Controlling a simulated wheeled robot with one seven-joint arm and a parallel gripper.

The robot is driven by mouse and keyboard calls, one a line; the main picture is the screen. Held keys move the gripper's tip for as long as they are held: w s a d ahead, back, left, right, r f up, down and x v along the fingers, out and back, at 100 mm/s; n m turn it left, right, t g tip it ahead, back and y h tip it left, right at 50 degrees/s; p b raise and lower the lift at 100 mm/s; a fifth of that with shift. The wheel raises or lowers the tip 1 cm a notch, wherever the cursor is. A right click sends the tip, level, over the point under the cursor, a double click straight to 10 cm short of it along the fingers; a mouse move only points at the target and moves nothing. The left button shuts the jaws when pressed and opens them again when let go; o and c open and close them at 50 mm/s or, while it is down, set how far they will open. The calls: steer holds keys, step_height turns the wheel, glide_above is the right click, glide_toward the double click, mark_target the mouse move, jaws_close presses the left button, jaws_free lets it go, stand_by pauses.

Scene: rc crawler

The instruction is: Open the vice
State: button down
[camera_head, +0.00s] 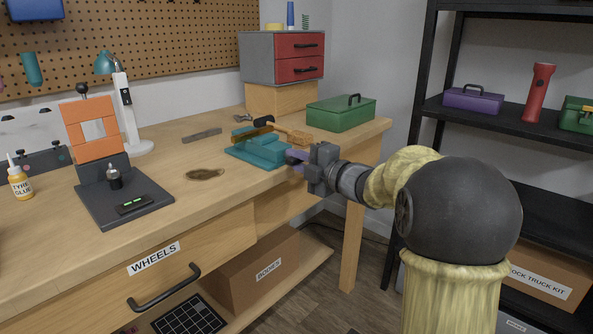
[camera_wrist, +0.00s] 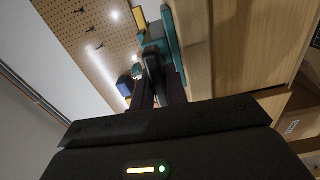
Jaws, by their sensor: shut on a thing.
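The teal vice (camera_head: 258,152) is fixed near the front edge of the workbench, with a long yellow-brown piece (camera_head: 250,133) across its top. My gripper (camera_head: 297,158) is at the vice's right end, by its screw side. In the wrist view, the teal vice body (camera_wrist: 174,45) shows just past my fingers. There my gripper (camera_wrist: 158,88) is shut on a dark part, the vice handle (camera_wrist: 154,66). The handle is mostly hidden by my gripper in the head view. The gap between the jaws cannot be made out.
A green toolbox (camera_head: 341,115) stands behind, right of the vice. An orange-framed press (camera_head: 95,140), a glue bottle (camera_head: 21,183) and a lamp (camera_head: 123,100) stand left. A drawer (camera_head: 190,262) lies below. A black shelf (camera_head: 500,118) stands right. The bench front is mostly clear.

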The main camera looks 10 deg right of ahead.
steer(key=shift+f+n+b, duration=0.15)
steer(key=shift+n+b, duration=0.15)
steer(key=shift+n, duration=0.2)
steer(key=c, duration=1.4)
jaws_free()
steer(key=shift+r+p, duration=0.25)
steer(key=shift+p, duration=0.05)
